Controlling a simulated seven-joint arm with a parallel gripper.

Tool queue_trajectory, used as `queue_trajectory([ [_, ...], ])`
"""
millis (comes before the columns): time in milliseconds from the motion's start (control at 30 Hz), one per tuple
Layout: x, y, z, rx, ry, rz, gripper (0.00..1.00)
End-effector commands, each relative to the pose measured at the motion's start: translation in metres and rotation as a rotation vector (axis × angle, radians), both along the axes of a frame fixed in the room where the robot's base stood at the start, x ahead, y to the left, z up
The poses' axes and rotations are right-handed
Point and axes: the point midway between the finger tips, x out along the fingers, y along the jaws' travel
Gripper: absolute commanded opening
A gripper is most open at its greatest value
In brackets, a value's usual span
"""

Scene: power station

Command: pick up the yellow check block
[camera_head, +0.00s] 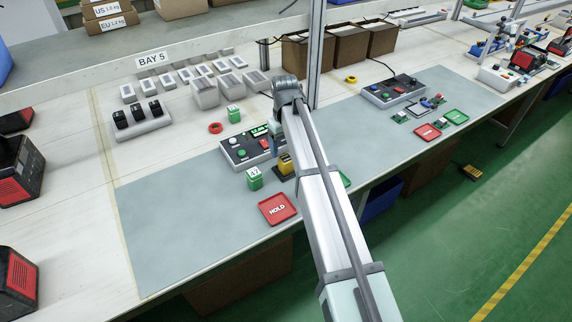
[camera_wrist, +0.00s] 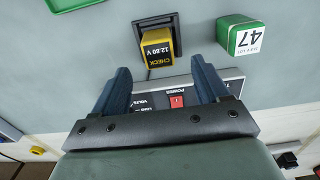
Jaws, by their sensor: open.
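The yellow check block (camera_wrist: 157,50), labelled CHECK 12.80 V, sits in a black holder (camera_wrist: 175,20) on the grey mat. In the head view the block (camera_head: 286,164) stands in front of the tester and close to my arm, which partly hides that area. My gripper (camera_wrist: 160,68) is open and empty. In the wrist view its two blue fingers point toward the block, one to each side of it in the picture, with the block just beyond the tips. I cannot see it touching.
The tester (camera_wrist: 178,92) with a red switch lies beneath my fingers. A red HOLD tray (camera_head: 277,209) lies near the table edge. The mat's left part is clear.

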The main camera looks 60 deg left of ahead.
Motion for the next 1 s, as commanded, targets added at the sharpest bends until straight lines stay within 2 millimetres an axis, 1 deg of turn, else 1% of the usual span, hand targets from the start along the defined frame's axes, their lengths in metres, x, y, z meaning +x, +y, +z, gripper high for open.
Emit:
queue_trajectory([
  [33,0.000,0.000,-0.005,-0.001,0.000,0.000,0.74],
  [100,0.000,0.000,-0.010,0.000,0.000,0.000,0.74],
  [367,0.000,-0.001,-0.020,0.000,0.000,-0.001,0.74],
  [467,0.001,-0.002,-0.030,-0.001,0.000,-0.001,0.74],
  [633,0.002,-0.003,-0.053,-0.001,0.000,0.000,0.74],
  [733,0.002,-0.003,-0.063,0.001,-0.002,0.000,0.74],
  [833,0.002,-0.002,-0.067,0.003,-0.003,0.000,0.74],
  [1000,0.002,-0.002,-0.066,0.003,-0.003,0.000,0.74],
])
